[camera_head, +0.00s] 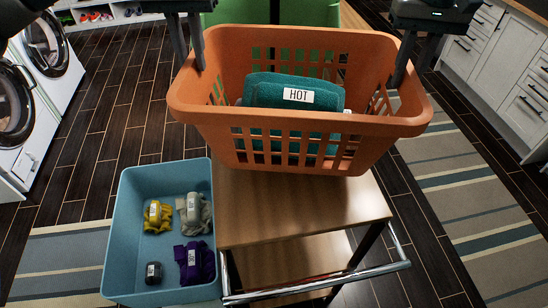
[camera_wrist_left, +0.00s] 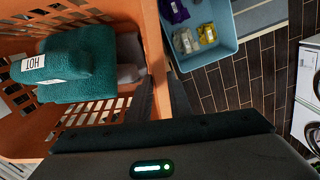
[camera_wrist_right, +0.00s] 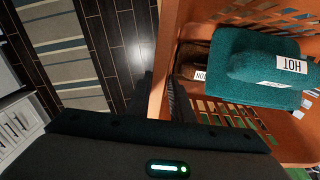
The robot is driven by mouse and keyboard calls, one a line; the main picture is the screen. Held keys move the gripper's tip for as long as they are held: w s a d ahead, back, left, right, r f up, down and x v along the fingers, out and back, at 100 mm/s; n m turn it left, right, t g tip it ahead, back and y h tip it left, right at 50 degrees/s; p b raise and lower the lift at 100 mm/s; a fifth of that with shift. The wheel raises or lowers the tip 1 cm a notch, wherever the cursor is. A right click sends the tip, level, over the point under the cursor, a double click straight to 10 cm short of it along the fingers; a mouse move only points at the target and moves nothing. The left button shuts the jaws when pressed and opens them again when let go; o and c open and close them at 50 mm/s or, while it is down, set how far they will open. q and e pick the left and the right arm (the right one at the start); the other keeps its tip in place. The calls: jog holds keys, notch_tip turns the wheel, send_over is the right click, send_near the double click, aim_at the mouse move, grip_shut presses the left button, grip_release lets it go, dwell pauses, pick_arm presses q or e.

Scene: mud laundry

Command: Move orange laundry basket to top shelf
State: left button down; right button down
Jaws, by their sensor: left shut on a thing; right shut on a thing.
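The orange laundry basket (camera_head: 300,121) is upright over the wooden top of a cart (camera_head: 300,210); I cannot tell whether its base touches the wood. It holds folded teal cloth (camera_head: 270,88) labelled "HOT" and partly hidden items under it. My left gripper (camera_head: 190,48) is shut on the basket's left rim, which also shows in the left wrist view (camera_wrist_left: 153,45). My right gripper (camera_head: 414,58) is shut on the right rim, which also shows in the right wrist view (camera_wrist_right: 167,50). The fingertips are partly hidden by the rim. No top shelf can be clearly made out.
A blue bin (camera_head: 128,250) with several small labelled bundles stands left of the cart. A metal handle (camera_head: 320,286) runs along the cart's near side. White washers (camera_head: 45,45) stand at the left, white cabinets (camera_head: 500,70) at the right. Striped rugs (camera_head: 470,190) lie on the dark floor.

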aim_at(193, 87)
pick_arm(q)
jog(key=shift+s+a, duration=0.2)
jog(key=shift+a, duration=0.45)
pick_arm(e)
jog(key=shift+w+a, duration=0.2)
jog(key=shift+a, duration=0.2)
